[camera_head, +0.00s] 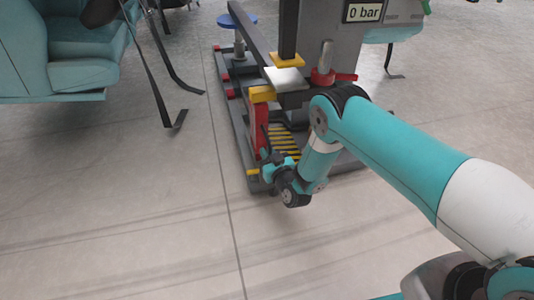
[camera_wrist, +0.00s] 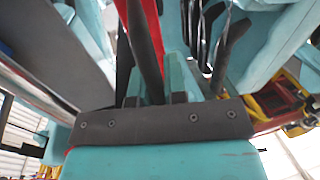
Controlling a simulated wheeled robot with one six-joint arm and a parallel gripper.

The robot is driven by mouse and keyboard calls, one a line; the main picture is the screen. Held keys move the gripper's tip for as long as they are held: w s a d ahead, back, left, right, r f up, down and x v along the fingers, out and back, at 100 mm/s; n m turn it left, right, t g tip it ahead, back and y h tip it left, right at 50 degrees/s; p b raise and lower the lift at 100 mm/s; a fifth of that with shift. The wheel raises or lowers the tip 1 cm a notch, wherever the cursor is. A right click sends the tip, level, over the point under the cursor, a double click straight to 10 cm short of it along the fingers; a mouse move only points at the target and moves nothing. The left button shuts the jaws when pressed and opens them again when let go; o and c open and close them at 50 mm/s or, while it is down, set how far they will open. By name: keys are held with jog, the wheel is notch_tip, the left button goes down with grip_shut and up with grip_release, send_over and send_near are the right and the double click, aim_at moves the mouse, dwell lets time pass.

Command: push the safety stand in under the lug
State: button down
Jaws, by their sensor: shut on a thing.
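The safety stand (camera_head: 258,122) is a red upright post with a yellow block on top, at the near left of the grey machine frame in the head view. In the wrist view, a dark bar with a red edge (camera_wrist: 145,40) runs up between my fingers. My gripper (camera_head: 268,162) is low beside the stand, shut on that bar, which appears to be part of the stand. It also shows in the wrist view (camera_wrist: 158,88). I cannot clearly pick out the lug; the yellow block is close to the end of the sloping grey beam (camera_head: 250,35), and contact cannot be told.
A yellow-and-black striped plate (camera_head: 283,142) lies just right of the stand. A red valve handle (camera_head: 335,77) and a gauge reading 0 bar (camera_head: 363,12) are on the machine. A teal seat (camera_head: 75,55) stands at the left. The floor in front is clear.

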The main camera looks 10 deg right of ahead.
jog(key=c, duration=1.2)
grip_release()
jog(key=shift+o, duration=0.2)
jog(key=shift+s, duration=0.1)
jog(key=shift+s+d+r+p, duration=0.2)
jog(key=shift+s+p, duration=0.4)
jog(key=shift+p, duration=0.55)
jog(key=p+v, duration=0.8)
jog(key=v, duration=0.8)
jog(key=shift+f, duration=0.2)
